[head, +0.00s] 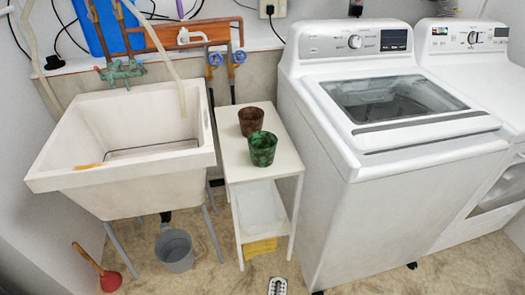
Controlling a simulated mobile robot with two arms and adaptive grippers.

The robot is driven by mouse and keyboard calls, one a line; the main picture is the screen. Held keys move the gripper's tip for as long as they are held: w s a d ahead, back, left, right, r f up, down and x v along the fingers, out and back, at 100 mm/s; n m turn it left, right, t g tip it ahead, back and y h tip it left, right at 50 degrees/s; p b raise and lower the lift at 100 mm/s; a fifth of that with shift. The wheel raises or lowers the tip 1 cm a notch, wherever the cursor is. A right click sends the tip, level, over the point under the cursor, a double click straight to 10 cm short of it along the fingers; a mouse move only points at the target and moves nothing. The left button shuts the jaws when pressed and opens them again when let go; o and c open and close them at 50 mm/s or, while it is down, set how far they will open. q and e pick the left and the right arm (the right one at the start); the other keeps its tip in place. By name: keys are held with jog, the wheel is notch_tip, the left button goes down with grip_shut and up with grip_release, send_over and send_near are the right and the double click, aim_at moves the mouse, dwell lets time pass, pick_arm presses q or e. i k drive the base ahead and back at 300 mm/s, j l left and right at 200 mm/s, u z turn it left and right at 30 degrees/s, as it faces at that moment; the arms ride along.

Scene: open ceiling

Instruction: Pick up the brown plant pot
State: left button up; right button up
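The brown plant pot (251,121) stands upright on the top of a narrow white shelf table (234,160), toward its back end. A green pot (263,149) stands just in front of it and covers a small part of its lower front. The brown pot looks empty, with an open rim. Neither of my grippers is in the head view.
A white utility sink (110,172) stands left of the shelf table, and a white washing machine (390,140) stands close on its right. A grey bucket (175,250) and a red plunger (108,278) are on the floor. Floor in front is partly clear.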

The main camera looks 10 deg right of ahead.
aim_at(250, 118)
jog(key=i+l+z, duration=0.15)
jog(key=l+z, duration=0.15)
jog(key=i+l+z, duration=0.15)
jog(key=l+z, duration=0.2)
jog(key=l, duration=0.15)
jog(key=i+l+z, duration=0.3)
jog(key=k+l, duration=0.05)
jog(key=k, duration=0.05)
